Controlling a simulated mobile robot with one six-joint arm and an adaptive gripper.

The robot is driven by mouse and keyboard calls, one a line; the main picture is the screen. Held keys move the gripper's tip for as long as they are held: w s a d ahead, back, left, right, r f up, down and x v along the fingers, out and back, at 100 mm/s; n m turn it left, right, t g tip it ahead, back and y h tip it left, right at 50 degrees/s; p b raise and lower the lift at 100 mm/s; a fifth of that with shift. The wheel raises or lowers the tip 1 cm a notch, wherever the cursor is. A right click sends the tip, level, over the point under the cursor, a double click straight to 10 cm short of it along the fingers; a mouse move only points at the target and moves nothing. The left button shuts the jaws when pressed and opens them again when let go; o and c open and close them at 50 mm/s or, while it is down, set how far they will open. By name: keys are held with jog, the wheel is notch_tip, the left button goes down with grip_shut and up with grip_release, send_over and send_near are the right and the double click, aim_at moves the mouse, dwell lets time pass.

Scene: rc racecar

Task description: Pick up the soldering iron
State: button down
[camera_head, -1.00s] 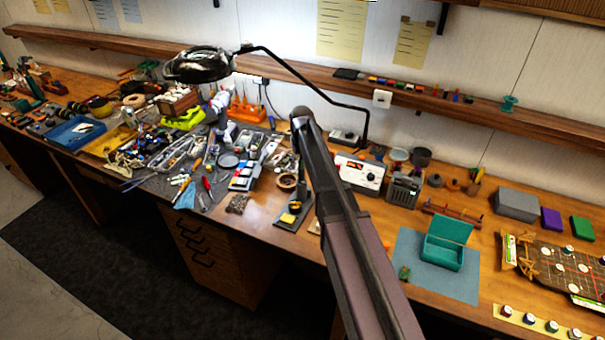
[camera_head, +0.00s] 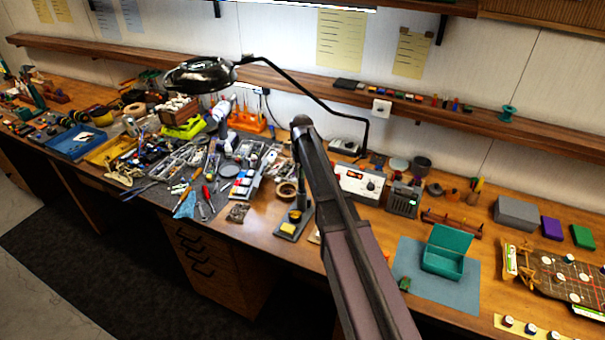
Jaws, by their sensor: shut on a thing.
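My dark arm runs up from the bottom edge to the middle of the picture and covers part of the bench. The soldering station (camera_head: 357,183), a pale box with a red display and a knob, stands right of the arm. A small dark stand (camera_head: 287,230) with a yellow sponge (camera_head: 300,231) sits at the bench's front edge, left of the arm. A thin dark upright shows above it, too unclear to name. I cannot make out the soldering iron.
The wooden bench is crowded with tools on the left. A magnifier lamp (camera_head: 197,76) reaches over it on a bent black arm. A teal box (camera_head: 446,251) lies open on a blue mat (camera_head: 412,265) at right. A wooden shelf (camera_head: 480,119) runs along the wall.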

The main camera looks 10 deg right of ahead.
notch_tip(320, 180, up, 18)
jog(key=p, duration=1.7)
jog(key=shift+f, duration=0.25)
